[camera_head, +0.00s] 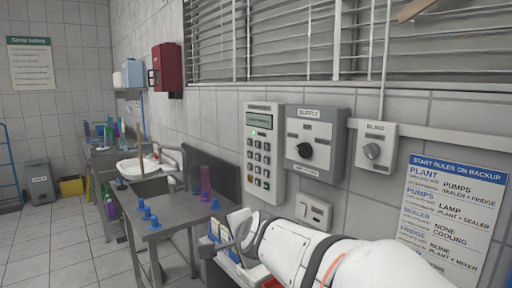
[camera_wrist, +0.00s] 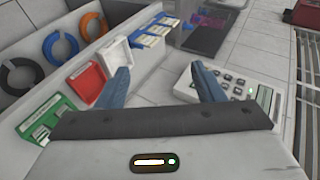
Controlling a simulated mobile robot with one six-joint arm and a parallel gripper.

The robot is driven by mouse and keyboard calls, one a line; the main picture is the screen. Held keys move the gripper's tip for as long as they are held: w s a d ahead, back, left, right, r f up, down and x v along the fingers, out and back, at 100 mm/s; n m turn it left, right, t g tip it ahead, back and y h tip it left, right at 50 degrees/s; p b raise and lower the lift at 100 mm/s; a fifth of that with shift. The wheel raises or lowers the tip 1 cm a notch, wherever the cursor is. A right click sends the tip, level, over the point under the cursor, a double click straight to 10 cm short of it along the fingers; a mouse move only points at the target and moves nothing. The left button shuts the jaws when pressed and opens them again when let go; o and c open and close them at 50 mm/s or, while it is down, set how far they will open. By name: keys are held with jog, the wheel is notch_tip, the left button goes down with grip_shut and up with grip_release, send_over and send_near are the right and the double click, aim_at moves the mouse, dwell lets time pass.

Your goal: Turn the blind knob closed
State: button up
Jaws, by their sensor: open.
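The blind knob (camera_head: 372,151) is a grey round knob on a small pale wall plate labelled BLIND, right of the middle in the head view. A conduit runs up from its plate to the window blind (camera_head: 290,40), whose slats show gaps between them. My gripper (camera_head: 240,229) is below and to the left of the knob, well apart from it. In the wrist view my gripper (camera_wrist: 162,80) has its two blue-grey fingers spread wide with nothing between them. The knob is not in the wrist view.
A keypad panel (camera_head: 263,153) and a SUPPLY box with a black knob (camera_head: 304,150) are left of the blind plate. A rules sign (camera_head: 452,215) hangs at right. Below my gripper are a red tray (camera_wrist: 87,83) and coloured rings (camera_wrist: 60,47). A steel table (camera_head: 165,215) stands left.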

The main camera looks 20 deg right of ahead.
jog(key=w+d+r+m+t+h, duration=0.3)
jog(key=w+d+r+m+h, duration=0.2)
jog(key=d+r+m, duration=0.5)
jog(key=m+g+h+p, duration=0.1)
jog(key=m+g+h, duration=1)
jog(key=m, duration=1.7)
send_near(368, 152)
jog(key=d+t+h, duration=0.1)
jog(key=d, duration=0.1)
jog(key=x, duration=0.2)
jog(key=p+x, duration=0.1)
jog(key=x, duration=0.1)
jog(key=f+p+x, duration=0.1)
jog(key=x, duration=0.1)
jog(key=shift+w+d, duration=0.1)
jog(key=shift+d, duration=0.3)
jog(key=shift+w+d, duration=0.1)
jog(key=shift+d, duration=0.15)
jog(key=shift+c, duration=0.4)
